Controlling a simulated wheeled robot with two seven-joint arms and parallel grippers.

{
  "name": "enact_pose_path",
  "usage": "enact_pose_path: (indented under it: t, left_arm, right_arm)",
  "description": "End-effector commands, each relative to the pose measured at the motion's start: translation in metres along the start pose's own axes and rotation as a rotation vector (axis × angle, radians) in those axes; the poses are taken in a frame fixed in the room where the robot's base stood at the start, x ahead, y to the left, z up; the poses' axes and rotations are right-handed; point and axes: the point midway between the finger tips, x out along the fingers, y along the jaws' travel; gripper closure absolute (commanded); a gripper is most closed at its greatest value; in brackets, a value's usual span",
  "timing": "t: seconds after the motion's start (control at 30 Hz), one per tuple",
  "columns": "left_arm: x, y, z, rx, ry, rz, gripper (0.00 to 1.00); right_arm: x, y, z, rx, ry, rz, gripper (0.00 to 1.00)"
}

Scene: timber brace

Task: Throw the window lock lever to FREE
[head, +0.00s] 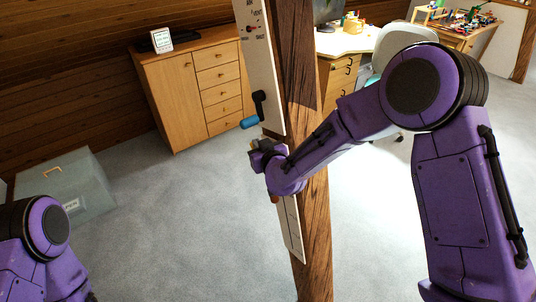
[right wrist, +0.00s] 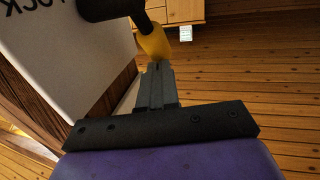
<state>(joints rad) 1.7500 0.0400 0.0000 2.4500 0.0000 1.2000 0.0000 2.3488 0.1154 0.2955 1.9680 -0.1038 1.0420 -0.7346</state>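The window lock lever shows in the right wrist view as a black arm (right wrist: 108,9) with a yellow grip (right wrist: 153,42), standing out from a white panel (right wrist: 75,60) with "LOCK" lettering, partly cut off. In the head view the lever is mostly hidden by my right gripper (head: 257,147). The right fingers (right wrist: 159,68) look closed together, their tips right at the lower end of the yellow grip. I see no grip held between them; contact is unclear. My left gripper is out of view; only its arm shows at lower left.
The white panel (head: 262,80) runs down a timber post (head: 297,60). Just above my right gripper is a black crank with a blue handle (head: 250,122). A wooden cabinet (head: 170,95) stands behind, a grey-green chest (head: 75,180) at left. Carpet between is clear.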

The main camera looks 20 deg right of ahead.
Motion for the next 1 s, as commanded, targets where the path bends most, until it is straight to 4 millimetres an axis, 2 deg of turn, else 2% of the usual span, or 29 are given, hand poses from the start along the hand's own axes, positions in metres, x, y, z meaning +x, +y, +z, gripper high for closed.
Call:
enact_pose_path:
  t: [0.2,0.27,0.4,0.43,0.47,0.7,0.83,1.0]
  left_arm:
    - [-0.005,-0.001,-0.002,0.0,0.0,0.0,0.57]
    - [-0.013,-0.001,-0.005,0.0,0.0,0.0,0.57]
    - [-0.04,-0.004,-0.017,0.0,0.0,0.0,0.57]
    - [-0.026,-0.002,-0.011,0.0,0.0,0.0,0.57]
    - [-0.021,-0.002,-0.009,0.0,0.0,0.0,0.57]
    - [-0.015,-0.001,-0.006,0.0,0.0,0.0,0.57]
    - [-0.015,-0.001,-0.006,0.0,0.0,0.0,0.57]
    - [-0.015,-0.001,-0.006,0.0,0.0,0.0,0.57]
  right_arm:
    - [-0.003,-0.001,-0.005,-0.001,0.001,-0.002,1.0]
    - [-0.009,-0.002,-0.013,-0.002,0.002,-0.003,1.0]
    - [-0.033,-0.004,-0.04,-0.004,0.003,-0.007,1.0]
    - [-0.037,-0.004,-0.034,-0.003,0.007,-0.005,1.0]
    - [-0.044,-0.004,-0.037,-0.002,0.008,-0.003,1.0]
    - [-0.091,-0.013,-0.069,-0.005,0.007,-0.015,1.0]
    - [-0.104,-0.014,-0.079,-0.005,0.005,-0.016,1.0]
    - [-0.109,-0.013,-0.082,-0.003,0.003,-0.014,1.0]
